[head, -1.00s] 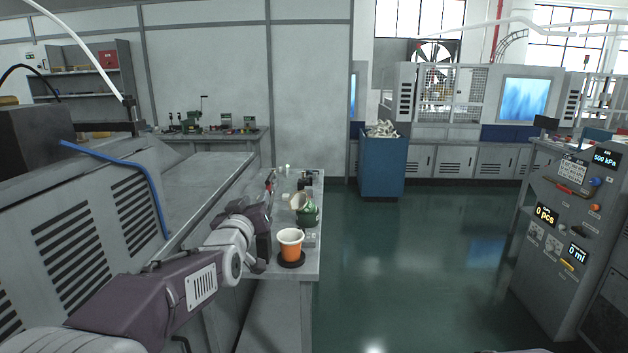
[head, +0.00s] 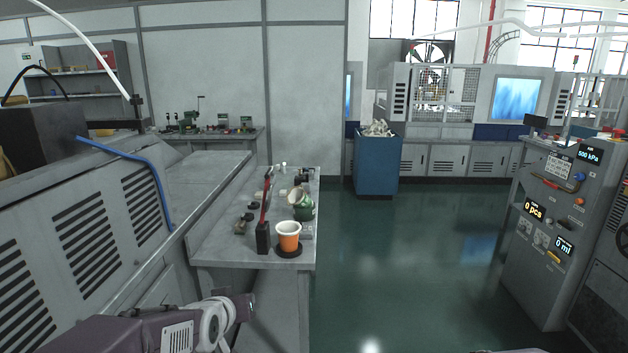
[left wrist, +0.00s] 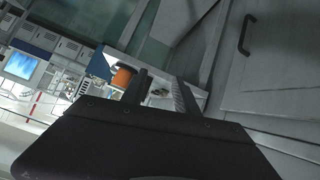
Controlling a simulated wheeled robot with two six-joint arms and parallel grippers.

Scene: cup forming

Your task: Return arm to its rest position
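My left arm is low at the bottom left of the head view, with its gripper (head: 243,308) in front of and below the work table's front edge. In the left wrist view, the two dark fingers of the left gripper (left wrist: 161,84) stand apart with nothing held between them. An orange cup with a white rim (head: 289,236) stands upright on a black round base (head: 289,251) on the table. The cup also shows beyond the fingers in the left wrist view (left wrist: 122,77). My right gripper is not in view.
A large grey machine (head: 85,230) stands at left, a control console (head: 553,220) at right. The green floor (head: 420,260) between is clear.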

